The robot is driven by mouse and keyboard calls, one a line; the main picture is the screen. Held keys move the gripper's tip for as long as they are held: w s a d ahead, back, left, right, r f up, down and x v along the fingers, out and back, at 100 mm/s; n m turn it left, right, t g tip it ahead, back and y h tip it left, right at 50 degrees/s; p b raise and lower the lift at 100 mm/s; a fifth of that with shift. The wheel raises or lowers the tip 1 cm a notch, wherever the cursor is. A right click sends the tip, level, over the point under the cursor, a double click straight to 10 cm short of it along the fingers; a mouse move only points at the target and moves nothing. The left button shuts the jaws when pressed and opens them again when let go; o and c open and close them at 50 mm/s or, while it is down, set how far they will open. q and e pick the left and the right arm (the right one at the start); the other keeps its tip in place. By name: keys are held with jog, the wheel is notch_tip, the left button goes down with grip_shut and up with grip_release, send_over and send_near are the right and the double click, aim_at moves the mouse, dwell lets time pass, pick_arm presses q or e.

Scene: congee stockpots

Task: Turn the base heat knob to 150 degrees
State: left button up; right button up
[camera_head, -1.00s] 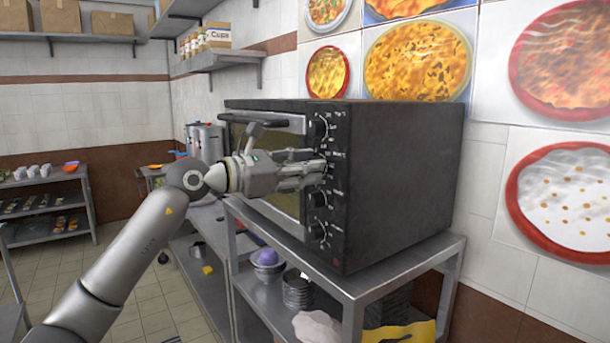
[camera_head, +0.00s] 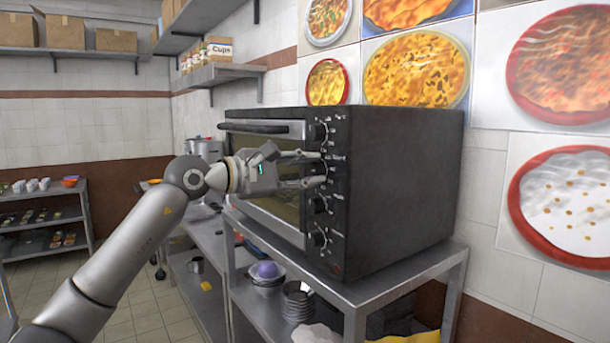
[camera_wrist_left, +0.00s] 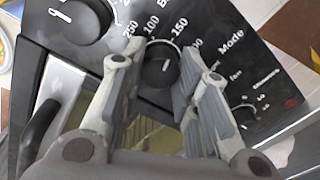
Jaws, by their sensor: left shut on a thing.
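The black oven (camera_head: 395,185) stands on a metal table, with a column of knobs on its front panel. My left gripper (camera_head: 320,168) is at the second knob from the top. In the left wrist view the base heat knob (camera_wrist_left: 158,72) sits between the two fingers, and my left gripper (camera_wrist_left: 155,85) is shut on it. The numbers 100 and 150 show above the knob. A short white mark is on its face; its exact reading is hard to tell. The fingers largely hide the knob in the head view. My right gripper is not in view.
The oven door handle (camera_head: 254,128) is to the left. The metal table (camera_head: 400,280) holds bowls (camera_head: 268,275) on its lower shelf.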

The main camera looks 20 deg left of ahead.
pick_arm(q)
jog(key=shift+m, duration=0.3)
dwell(0.4)
jog(key=o, duration=1)
jog(key=shift+o, duration=0.2)
jog(key=v, duration=1.2)
